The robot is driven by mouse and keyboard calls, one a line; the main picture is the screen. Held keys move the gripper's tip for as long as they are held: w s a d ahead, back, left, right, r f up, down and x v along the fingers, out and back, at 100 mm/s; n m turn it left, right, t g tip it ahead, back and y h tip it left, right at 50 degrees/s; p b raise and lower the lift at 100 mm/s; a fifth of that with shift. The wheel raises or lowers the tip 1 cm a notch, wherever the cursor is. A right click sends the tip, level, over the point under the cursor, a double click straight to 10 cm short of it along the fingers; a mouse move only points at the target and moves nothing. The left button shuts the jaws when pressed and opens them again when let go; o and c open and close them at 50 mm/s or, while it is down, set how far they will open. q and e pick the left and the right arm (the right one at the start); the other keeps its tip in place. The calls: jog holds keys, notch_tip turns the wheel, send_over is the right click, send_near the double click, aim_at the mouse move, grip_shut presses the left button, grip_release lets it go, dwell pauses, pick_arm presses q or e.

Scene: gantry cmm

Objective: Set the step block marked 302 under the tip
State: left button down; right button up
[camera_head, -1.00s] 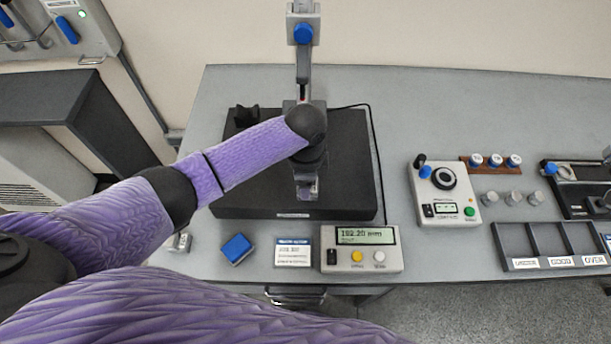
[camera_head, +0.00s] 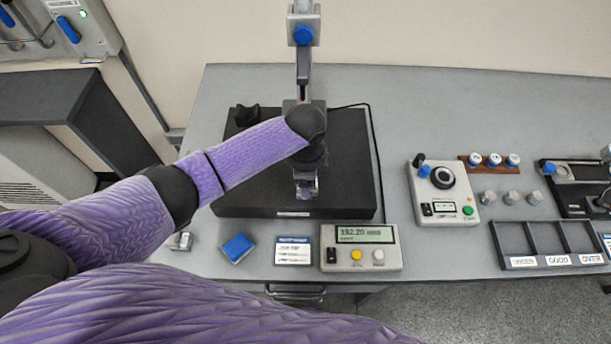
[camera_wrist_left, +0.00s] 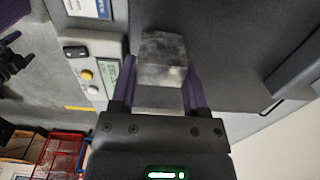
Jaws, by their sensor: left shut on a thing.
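My left gripper (camera_wrist_left: 160,85) is shut on a grey metal step block (camera_wrist_left: 162,58), seen between its two fingers in the left wrist view. No number can be read on the block. In the head view my left gripper (camera_head: 306,185) is over the front middle of the black granite plate (camera_head: 345,190), in front of the gauge column (camera_head: 303,70). My arm hides the tip and most of the block. I cannot tell whether the block touches the plate.
A readout box (camera_head: 361,248) showing 192.20 mm, a label card (camera_head: 293,250), a blue block (camera_head: 237,248) and a small metal block (camera_head: 181,241) lie along the front edge. A control box (camera_head: 443,192) and sorting tray (camera_head: 548,243) stand to the right. A dark V-shaped rest (camera_head: 247,115) sits at the plate's back left.

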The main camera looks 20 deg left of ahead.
pick_arm(q)
jog(key=shift+f, duration=0.55)
dwell(0.6)
grip_release()
notch_tip(320, 180, up, 3)
jog(key=shift+f+p, duration=0.15)
jog(key=shift+p, duration=1.1)
notch_tip(320, 180, up, 4)
jog(key=p, duration=0.4)
jog(key=shift+f, duration=0.15)
jog(key=shift+r+p, duration=0.45)
jog(key=shift+p, duration=0.05)
jog(key=shift+f, duration=0.15)
